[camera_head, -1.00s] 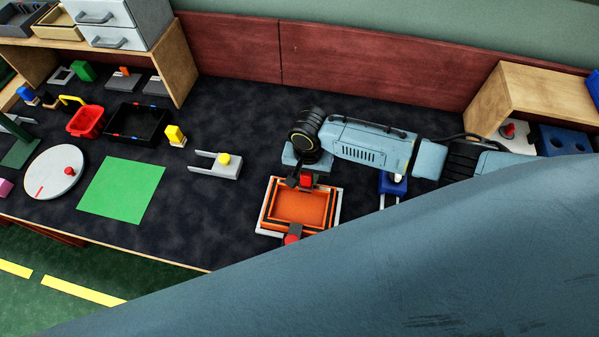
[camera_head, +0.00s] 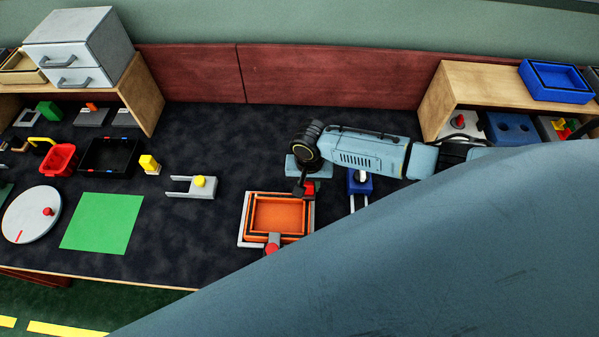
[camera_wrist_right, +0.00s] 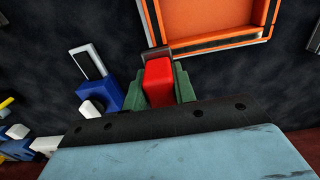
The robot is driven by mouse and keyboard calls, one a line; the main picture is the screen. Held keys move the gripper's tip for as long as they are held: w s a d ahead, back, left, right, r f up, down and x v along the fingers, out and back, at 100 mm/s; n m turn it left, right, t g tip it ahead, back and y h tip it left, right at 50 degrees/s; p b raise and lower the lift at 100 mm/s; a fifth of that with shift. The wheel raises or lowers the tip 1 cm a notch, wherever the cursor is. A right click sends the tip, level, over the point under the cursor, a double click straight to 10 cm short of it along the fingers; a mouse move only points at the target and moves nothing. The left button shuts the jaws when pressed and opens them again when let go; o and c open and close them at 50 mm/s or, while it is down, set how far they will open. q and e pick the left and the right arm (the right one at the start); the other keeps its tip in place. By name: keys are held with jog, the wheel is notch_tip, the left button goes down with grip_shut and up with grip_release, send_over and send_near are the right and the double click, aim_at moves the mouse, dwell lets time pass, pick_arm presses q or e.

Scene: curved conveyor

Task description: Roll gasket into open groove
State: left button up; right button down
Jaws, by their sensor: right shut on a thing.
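The orange square frame (camera_head: 277,215) lies on a light base in the middle of the bench, with dark lines along its raised edges. I cannot tell groove from gasket there. Part of the frame also shows in the right wrist view (camera_wrist_right: 212,14). My right gripper (camera_head: 305,188) is at the frame's back right corner. In the wrist view its green fingers (camera_wrist_right: 160,88) are shut on a red block (camera_wrist_right: 158,78) with a dark grey tip (camera_wrist_right: 156,53) beside the orange edge. Contact with the frame is unclear. A red-ended grey piece (camera_head: 272,243) is at the front edge. My left gripper is not in view.
A blue holder with white prongs (camera_head: 359,183) stands right of the frame. A grey fork with a yellow knob (camera_head: 199,184), a green mat (camera_head: 103,222) and a round white plate (camera_head: 31,214) lie to the left. My arm hides the front right.

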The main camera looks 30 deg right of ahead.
jog(key=shift+a+r+p, duration=0.15)
jog(key=shift+r+p, duration=0.55)
jog(key=shift+r, duration=0.2)
jog(key=shift+w+a+r+p, duration=0.15)
jog(key=shift+a+r+p, duration=0.05)
jog(key=shift+r+p, duration=0.85)
notch_tip(320, 180, up, 2)
jog(key=shift+r+p, duration=0.1)
jog(key=shift+p, duration=1)
jog(key=shift+w+a, duration=0.1)
